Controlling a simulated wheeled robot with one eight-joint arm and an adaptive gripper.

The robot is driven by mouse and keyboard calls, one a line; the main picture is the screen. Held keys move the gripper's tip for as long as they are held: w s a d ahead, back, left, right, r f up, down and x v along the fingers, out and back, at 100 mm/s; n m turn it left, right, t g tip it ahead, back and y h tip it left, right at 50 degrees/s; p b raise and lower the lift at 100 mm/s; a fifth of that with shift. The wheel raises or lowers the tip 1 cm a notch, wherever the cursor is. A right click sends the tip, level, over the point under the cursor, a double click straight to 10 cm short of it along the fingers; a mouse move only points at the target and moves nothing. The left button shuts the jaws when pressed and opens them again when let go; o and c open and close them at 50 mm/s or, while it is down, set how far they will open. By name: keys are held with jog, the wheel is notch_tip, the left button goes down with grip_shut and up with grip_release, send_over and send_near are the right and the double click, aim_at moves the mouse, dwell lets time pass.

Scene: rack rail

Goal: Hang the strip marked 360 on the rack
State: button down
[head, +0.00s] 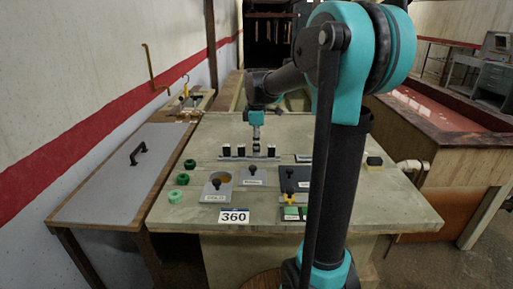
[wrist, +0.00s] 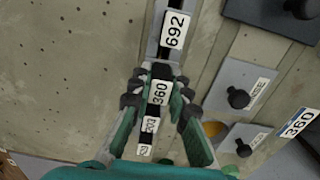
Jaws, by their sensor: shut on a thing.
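The strip marked 360 (wrist: 159,92) is a dark piece with a white label. It sits between the two fingers of my gripper (wrist: 158,98), which is shut on it. In the head view my gripper (head: 256,152) points down at the row of dark strips on the grey rack (head: 230,158). A strip marked 692 (wrist: 174,30) is above the 360 strip in the wrist view. A strip marked 203 (wrist: 150,125) and a further small-labelled one are below it. I cannot tell whether the 360 strip touches the rack.
A 360 sign (head: 235,216) is on the table's front edge. Grey plates with black knobs (head: 252,170) lie in front of the rack. Bare table (head: 395,205) shows at front right.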

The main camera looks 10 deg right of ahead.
jog(key=shift+f, duration=0.55)
jog(key=c, duration=1.4)
grip_release()
jog(key=shift+o, duration=0.2)
jog(key=shift+r, duration=3.55)
